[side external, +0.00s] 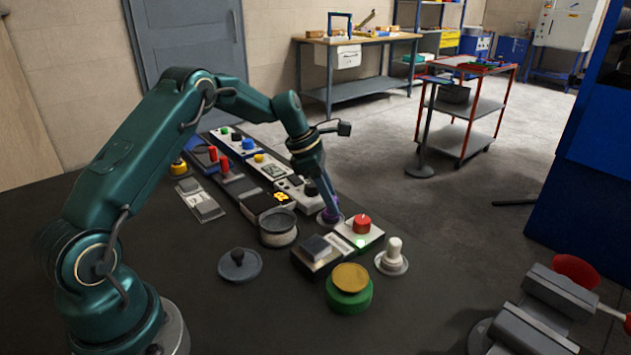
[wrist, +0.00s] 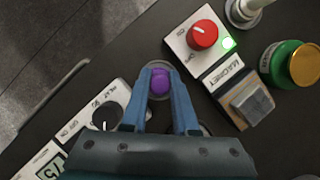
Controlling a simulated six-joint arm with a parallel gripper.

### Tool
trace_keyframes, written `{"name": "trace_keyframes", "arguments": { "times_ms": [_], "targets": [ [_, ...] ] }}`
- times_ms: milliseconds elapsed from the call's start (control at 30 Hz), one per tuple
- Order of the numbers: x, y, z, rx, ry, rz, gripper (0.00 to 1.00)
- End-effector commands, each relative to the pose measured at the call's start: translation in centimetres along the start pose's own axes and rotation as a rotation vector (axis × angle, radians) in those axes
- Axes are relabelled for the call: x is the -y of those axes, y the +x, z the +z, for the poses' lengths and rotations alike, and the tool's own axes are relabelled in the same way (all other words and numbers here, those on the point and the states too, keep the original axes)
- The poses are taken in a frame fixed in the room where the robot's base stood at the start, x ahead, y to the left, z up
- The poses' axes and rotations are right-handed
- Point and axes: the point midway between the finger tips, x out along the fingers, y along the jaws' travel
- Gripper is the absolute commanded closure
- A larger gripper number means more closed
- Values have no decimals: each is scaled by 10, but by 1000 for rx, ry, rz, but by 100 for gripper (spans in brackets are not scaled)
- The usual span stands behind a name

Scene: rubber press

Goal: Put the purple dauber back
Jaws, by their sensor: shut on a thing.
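The purple dauber (wrist: 159,82) is between the blue fingers of my gripper (wrist: 161,88) in the wrist view. My gripper is shut on it. In the side view the dauber (side external: 329,214) shows as a small purple patch under my gripper (side external: 328,204). A pale round rim (wrist: 153,70) shows around the dauber in the wrist view, low at the table. The dauber looks upright. I cannot tell whether it rests fully on or in that round piece, as the fingers hide part of it.
A magnet box with a red knob (wrist: 202,35) and lit green light is close on the right. A heat panel with a black knob (wrist: 106,116) is close on the left. A round tin (side external: 279,240), dark lid (side external: 239,267), green jar (side external: 350,300) and white-knobbed piece (side external: 392,256) stand nearer.

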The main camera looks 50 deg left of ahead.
Motion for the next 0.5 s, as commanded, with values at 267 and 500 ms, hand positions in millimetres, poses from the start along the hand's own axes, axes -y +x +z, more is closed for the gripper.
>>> {"name": "trace_keyframes", "arguments": {
  "times_ms": [267,500],
  "targets": [
    [0,2,-1,0,0,-1,100],
    [0,2,-1,0,0,-1,42]
  ]
}}
